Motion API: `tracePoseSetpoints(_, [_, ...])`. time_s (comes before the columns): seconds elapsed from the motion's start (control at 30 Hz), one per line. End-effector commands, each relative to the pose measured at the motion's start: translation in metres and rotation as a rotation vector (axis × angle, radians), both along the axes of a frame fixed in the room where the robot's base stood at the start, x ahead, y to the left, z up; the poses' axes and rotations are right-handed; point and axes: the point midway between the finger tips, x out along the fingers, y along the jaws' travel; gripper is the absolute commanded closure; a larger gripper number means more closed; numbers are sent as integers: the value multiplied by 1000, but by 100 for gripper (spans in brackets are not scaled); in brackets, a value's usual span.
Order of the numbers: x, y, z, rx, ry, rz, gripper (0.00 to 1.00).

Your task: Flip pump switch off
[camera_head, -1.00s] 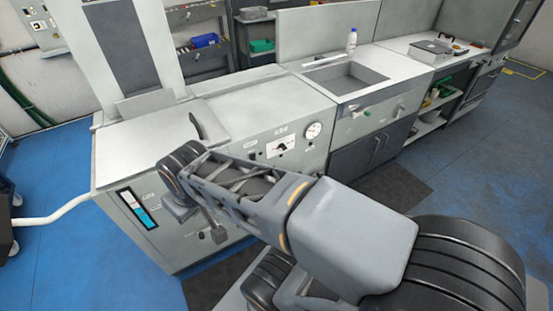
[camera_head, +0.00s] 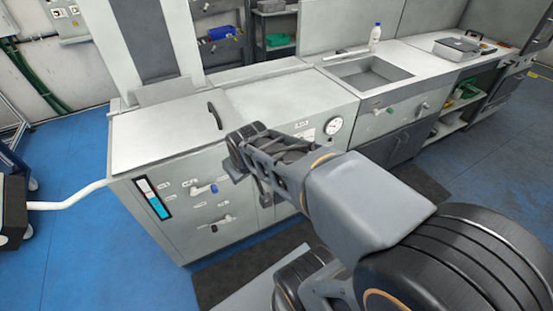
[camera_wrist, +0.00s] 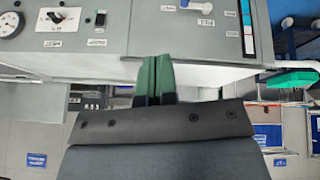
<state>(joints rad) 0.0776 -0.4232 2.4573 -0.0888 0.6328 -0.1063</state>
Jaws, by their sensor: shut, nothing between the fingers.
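The grey cabinet front panel shows in the head view (camera_head: 240,190) and across the top of the wrist view (camera_wrist: 150,30). My arm hides this switch in the head view. My gripper (camera_wrist: 157,62) is shut and empty, its green fingertips close together. They appear below and right of the switch in the wrist view, with no visible contact with it.
A round gauge (camera_head: 334,124) is right of my arm. A sink (camera_head: 370,72) is at the right. Blue floor (camera_head: 75,220) is open at left.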

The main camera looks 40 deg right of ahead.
Motion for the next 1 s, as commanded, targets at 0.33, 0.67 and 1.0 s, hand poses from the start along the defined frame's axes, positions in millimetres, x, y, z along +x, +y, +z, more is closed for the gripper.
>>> tracePoseSetpoints(0.33, [88,-148,-154,-639,-424,308,100])
tracePoseSetpoints(0.67, [93,-204,-242,-1162,-690,588,100])
tracePoseSetpoints(1.0, [75,-216,-268,-1368,-813,657,100])
